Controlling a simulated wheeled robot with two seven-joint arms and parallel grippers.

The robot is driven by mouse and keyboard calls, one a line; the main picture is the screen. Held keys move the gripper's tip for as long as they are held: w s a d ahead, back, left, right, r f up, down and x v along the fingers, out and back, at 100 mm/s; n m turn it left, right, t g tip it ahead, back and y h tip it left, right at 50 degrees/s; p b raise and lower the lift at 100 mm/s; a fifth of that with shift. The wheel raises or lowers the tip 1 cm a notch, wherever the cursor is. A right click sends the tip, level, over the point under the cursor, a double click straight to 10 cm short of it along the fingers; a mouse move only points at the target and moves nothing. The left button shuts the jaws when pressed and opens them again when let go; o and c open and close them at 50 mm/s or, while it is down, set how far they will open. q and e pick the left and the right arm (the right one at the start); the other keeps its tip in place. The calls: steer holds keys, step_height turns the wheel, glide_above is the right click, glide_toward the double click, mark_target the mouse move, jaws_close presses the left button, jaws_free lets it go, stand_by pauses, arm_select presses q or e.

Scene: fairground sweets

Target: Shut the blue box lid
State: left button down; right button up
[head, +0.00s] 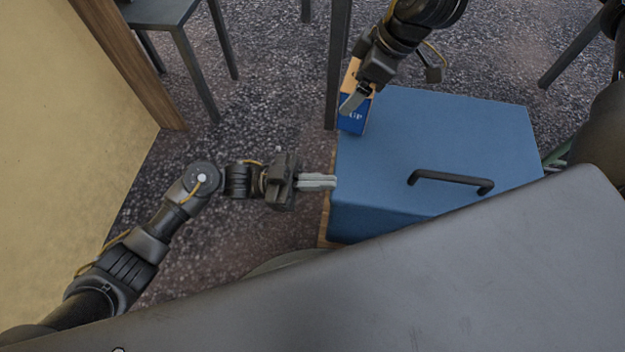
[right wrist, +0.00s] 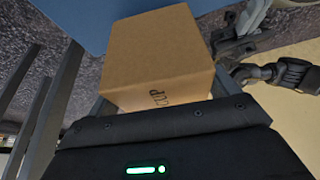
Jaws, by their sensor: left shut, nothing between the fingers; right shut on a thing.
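The blue box lid (head: 440,140) shows from above in the head view, with a black bar handle (head: 451,181) on it. It looks flat and covers the box; I cannot tell whether it is fully down. My left gripper (head: 334,182) is shut and empty, its fingertips at the left edge of the blue box. In the right wrist view the held carton (right wrist: 158,62) shows a brown cardboard side.
A grey surface (head: 420,290) fills the near right and hides part of the box's near side. A dark table or stool (head: 160,12) stands at the back left. A yellowish panel (head: 60,130) is at the left. Speckled floor (head: 270,80) lies open between.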

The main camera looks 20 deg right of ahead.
mark_target(354, 74)
steer(key=shift+a+f, duration=0.2)
steer(key=shift+f, duration=0.1)
arm_select(q)
steer(key=shift+s+f, duration=0.1)
steer(key=shift+f, duration=0.3)
steer(key=shift+f, duration=0.2)
step_height(354, 74, up, 5)
steer(key=p, duration=0.4)
arm_select(e)
step_height(354, 74, up, 4)
steer(key=shift+r, duration=0.2)
arm_select(q)
steer(key=v, duration=1)
arm_select(e)
steer(key=shift+f, duration=0.25)
arm_select(q)
steer(key=shift+r, duration=0.1)
arm_select(e)
steer(key=shift+w, duration=0.1)
